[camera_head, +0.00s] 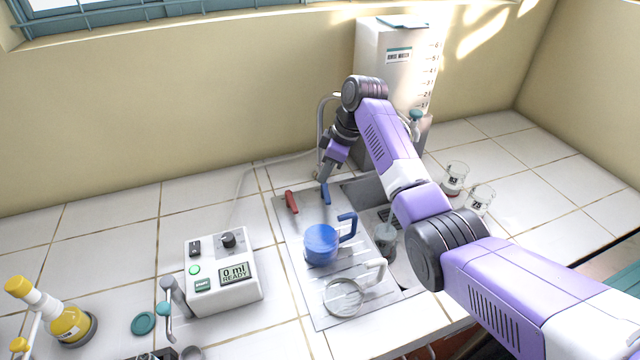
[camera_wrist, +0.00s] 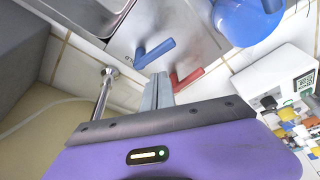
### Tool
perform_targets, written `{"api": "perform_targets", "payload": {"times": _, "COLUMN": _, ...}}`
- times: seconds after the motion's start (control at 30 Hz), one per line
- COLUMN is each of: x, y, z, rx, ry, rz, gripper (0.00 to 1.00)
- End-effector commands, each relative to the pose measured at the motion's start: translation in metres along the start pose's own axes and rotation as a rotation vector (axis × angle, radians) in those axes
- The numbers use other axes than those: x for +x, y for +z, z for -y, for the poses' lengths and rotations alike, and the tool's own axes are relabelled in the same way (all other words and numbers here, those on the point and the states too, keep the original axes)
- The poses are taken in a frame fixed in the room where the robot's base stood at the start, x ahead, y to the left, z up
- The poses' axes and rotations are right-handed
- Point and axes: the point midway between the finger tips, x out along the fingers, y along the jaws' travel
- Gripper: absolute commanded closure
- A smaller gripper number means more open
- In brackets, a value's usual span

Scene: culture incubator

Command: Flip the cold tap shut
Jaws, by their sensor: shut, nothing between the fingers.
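The cold tap is taken as the blue lever (camera_head: 325,193), at the back of the sink's steel drainboard. It also shows in the wrist view (camera_wrist: 155,52), lying at a slant. The red lever (camera_head: 291,202) stands to its left and shows in the wrist view (camera_wrist: 187,76). My gripper (camera_head: 320,177) is shut and empty, pointing down just behind the blue lever. In the wrist view its fingertips (camera_wrist: 160,77) sit between the two levers, close to both. I cannot tell whether they touch either one.
The steel drainboard (camera_head: 297,244) holds a blue jug (camera_head: 321,244) and a clear jug (camera_head: 345,297). A chrome spout (camera_wrist: 104,90) rises near my gripper. A white pump box (camera_head: 222,272) stands left; a white tank (camera_head: 385,50) stands behind my arm. Beakers (camera_head: 455,178) stand right.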

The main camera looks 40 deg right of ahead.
Motion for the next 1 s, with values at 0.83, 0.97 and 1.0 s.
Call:
{"api": "perform_targets", "payload": {"times": 0.83, "x": -0.026, "y": 0.000, "z": 0.000, "rx": 0.000, "ry": 0.000, "rz": 0.000, "gripper": 1.00}}
{"api": "perform_targets", "payload": {"times": 0.97, "x": -0.026, "y": 0.000, "z": 0.000, "rx": -0.001, "ry": -0.001, "rz": 0.000, "gripper": 1.00}}
{"api": "perform_targets", "payload": {"times": 1.0, "x": -0.026, "y": 0.000, "z": 0.000, "rx": -0.001, "ry": -0.001, "rz": 0.000, "gripper": 1.00}}
